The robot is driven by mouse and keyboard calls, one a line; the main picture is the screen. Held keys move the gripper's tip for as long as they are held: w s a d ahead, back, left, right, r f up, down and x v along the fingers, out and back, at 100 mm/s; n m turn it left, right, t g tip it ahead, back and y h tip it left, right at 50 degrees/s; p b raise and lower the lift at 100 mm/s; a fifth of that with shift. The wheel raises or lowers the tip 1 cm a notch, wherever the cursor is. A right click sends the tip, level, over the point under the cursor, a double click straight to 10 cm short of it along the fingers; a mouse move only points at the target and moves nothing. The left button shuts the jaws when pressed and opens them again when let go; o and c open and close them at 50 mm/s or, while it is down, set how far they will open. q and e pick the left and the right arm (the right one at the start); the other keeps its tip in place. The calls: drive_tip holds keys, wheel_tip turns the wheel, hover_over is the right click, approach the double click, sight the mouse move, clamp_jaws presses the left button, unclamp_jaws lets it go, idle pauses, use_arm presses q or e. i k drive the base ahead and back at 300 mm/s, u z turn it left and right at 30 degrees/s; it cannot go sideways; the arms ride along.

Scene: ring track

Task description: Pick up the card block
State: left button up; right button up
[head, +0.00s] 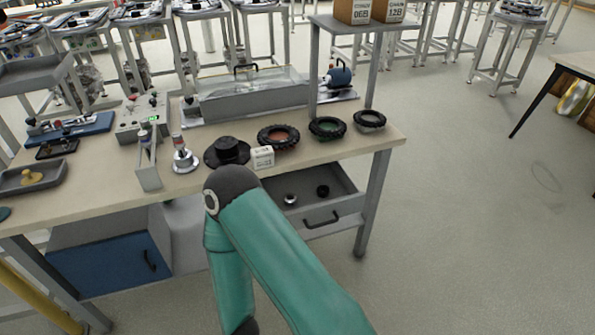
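A small white block with faint printing (263,157), which looks like the card block, stands near the front edge of the workbench (330,155). It sits just right of a black round disc with a raised knob (228,150). A teal arm of mine comes in from the lower right. Its dark elbow joint is in front of the bench edge, just below the black disc and the block, and the arm then folds back down. No gripper shows in the head view. Nothing is seen holding the block.
Black-rimmed discs with orange (279,137) and green (327,127) centres and a black ring (369,118) lie right of the block. A metal weight stand (184,155) is to the left. An open grey drawer (318,205) juts out below. Floor at right is clear.

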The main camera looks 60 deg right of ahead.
sight(263, 157)
drive_tip(key=z, duration=0.25)
drive_tip(key=k, duration=0.25)
drive_tip(key=z, duration=0.95)
drive_tip(key=i, duration=0.45)
drive_tip(key=u, duration=0.3)
